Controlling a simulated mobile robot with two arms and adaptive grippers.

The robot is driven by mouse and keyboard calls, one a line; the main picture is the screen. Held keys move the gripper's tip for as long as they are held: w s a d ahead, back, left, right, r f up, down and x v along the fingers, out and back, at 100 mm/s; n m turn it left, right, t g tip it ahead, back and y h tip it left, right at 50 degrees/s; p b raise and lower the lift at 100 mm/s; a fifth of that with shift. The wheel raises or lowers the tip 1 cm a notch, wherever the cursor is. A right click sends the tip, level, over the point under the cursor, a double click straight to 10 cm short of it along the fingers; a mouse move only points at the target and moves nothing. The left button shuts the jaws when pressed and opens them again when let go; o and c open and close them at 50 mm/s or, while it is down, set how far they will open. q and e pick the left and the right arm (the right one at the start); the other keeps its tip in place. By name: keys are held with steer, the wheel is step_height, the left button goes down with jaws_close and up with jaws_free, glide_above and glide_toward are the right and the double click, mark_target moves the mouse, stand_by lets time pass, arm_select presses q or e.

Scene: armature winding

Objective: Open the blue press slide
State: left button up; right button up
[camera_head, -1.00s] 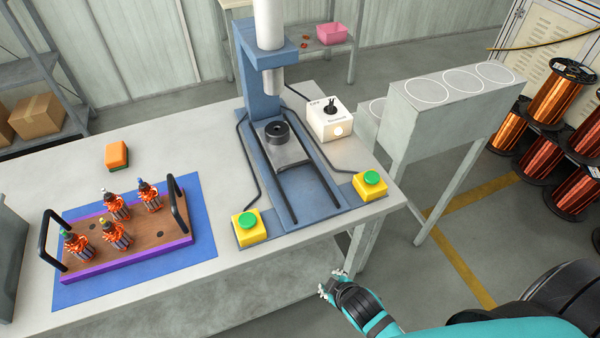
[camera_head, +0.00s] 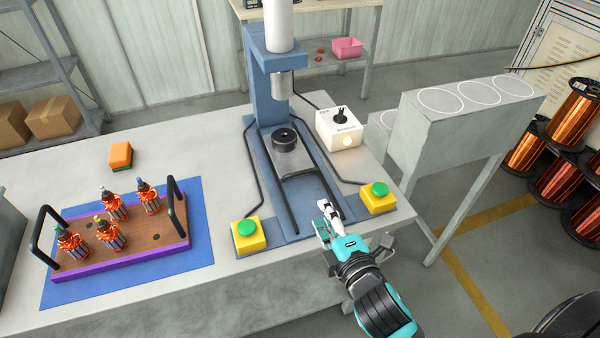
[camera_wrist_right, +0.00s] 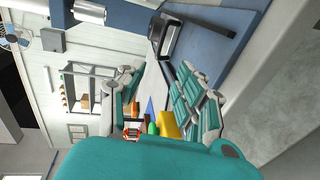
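The blue press (camera_head: 264,92) stands at the back of the table. Its grey slide plate (camera_head: 293,163) lies between two dark rails, near the back of the base. A black round die (camera_head: 284,140) sits on it, below the ram (camera_head: 280,84). My right gripper (camera_head: 326,210) is over the front right of the press base, by the front end of the right rail and apart from the slide plate. In the right wrist view its fingers (camera_wrist_right: 158,88) are spread with nothing between them; part of the blue base (camera_wrist_right: 215,45) shows beyond. My left gripper is not in view.
Yellow boxes with green buttons stand left (camera_head: 248,236) and right (camera_head: 378,197) of the press front; the right one is close to my gripper. A white control box (camera_head: 338,126) stands behind. A wooden tray (camera_head: 130,236) with armatures is at left.

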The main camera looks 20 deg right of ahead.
mark_target(301, 174)
steer(key=x, duration=1.7)
steer(key=shift+p, duration=0.3)
steer(key=shift+s, duration=0.1)
jaws_close()
